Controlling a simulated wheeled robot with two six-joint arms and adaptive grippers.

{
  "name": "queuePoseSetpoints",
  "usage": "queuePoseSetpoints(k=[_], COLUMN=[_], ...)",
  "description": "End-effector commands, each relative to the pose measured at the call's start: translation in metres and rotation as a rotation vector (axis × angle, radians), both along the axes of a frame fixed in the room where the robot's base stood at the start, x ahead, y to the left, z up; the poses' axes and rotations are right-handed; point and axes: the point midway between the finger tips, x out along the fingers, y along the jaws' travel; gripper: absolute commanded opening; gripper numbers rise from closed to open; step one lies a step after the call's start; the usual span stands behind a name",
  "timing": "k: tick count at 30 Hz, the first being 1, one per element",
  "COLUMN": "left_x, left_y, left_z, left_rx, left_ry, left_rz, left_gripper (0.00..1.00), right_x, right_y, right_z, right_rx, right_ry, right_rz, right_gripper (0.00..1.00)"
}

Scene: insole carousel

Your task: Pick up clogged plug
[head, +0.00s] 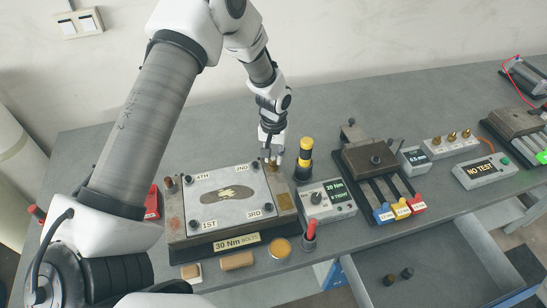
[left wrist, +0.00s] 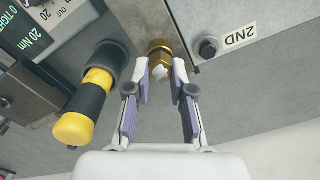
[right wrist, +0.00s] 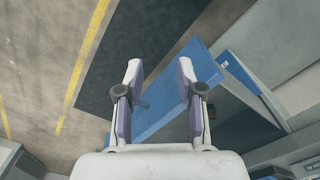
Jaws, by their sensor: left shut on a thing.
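The clogged plug (left wrist: 160,66) is a brass hex fitting with a whitish blob on its face, seen in the left wrist view at the edge of the metal fixture. My left gripper (left wrist: 160,72) is shut on it, with one finger on each side. In the head view my left gripper (head: 272,155) points down at the back right corner of the fixture (head: 283,205), by the 2ND label, and largely hides the plug.
A yellow and black tool (head: 305,152) stands close right of my left gripper. A 20 Nm controller (head: 327,200) sits in front of it. Several brass plugs stand on a grey block (head: 437,150) at right. An open drawer (head: 420,265) is at the front.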

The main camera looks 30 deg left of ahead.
Motion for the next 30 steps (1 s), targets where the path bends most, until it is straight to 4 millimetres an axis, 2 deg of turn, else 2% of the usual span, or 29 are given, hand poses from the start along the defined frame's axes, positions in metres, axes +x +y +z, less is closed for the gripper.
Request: queuePoseSetpoints(k=[9, 14, 21, 24, 30], left_x=[-0.001, -0.017, -0.050, -0.060, -0.069], left_y=[-0.004, -0.037, -0.105, -0.126, -0.143], left_z=[0.030, 0.032, 0.039, 0.042, 0.046], left_rx=[0.001, 0.003, 0.007, 0.007, 0.001], left_ry=[-0.002, 0.000, -0.003, -0.002, -0.001], left_rz=[-0.001, -0.006, -0.004, -0.004, 0.000], left_gripper=[0.00, 0.00, 0.00, 0.00, 0.00], right_x=[0.000, 0.000, 0.000, 0.000, 0.000], right_y=[0.000, 0.000, 0.000, 0.000, 0.000], right_z=[-0.024, -0.038, -0.064, -0.070, -0.073], right_rx=[0.000, 0.000, 0.000, 0.000, 0.000], right_ry=[0.000, 0.000, 0.000, 0.000, 0.000], right_rz=[0.000, 0.000, 0.000, 0.000, 0.000], right_gripper=[0.37, 0.37, 0.37, 0.37, 0.37])
